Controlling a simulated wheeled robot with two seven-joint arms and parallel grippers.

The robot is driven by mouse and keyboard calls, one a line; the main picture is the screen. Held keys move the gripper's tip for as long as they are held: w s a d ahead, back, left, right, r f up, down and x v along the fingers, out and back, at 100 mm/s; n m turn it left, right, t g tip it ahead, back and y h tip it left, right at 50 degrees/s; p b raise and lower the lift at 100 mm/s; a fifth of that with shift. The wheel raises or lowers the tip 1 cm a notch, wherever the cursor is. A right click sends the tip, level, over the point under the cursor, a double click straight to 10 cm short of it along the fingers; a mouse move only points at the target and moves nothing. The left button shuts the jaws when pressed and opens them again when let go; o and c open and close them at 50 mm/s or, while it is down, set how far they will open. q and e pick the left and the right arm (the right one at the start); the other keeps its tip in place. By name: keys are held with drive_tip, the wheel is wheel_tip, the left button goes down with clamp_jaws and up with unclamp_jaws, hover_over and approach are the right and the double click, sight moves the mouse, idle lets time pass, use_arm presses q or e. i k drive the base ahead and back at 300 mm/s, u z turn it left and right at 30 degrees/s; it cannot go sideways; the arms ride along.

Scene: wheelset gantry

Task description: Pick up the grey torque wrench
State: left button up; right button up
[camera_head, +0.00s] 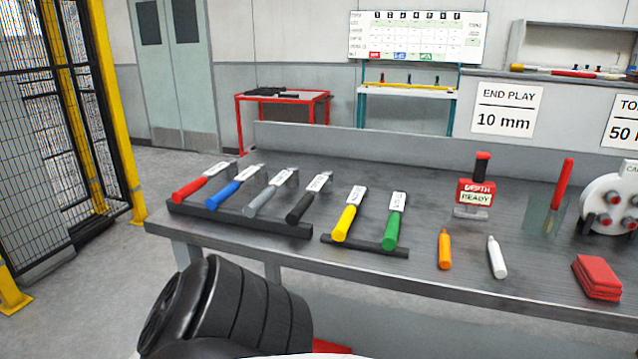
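The grey torque wrench (262,202) lies on the workbench with its grey handle toward me and its white-labelled head toward the back. It is the third from the left in a row, between a blue-handled wrench (224,195) and a black-handled wrench (301,206). Its handle end rests on a long black rack bar (240,221). Neither of my grippers shows. A black ribbed part of my own body stands at the bottom, in front of the bench.
A red-handled wrench (190,188) is at the row's left end. Yellow (345,222) and green (392,229) tools lie on a second bar. An orange bottle (444,249), a white bottle (496,257) and red cloths (597,277) lie to the right. Yellow-posted fencing (116,110) stands left.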

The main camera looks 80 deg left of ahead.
sight(290, 174)
drive_tip(key=u, duration=4.8)
drive_tip(key=i, duration=2.5)
drive_tip(key=z, duration=2.9)
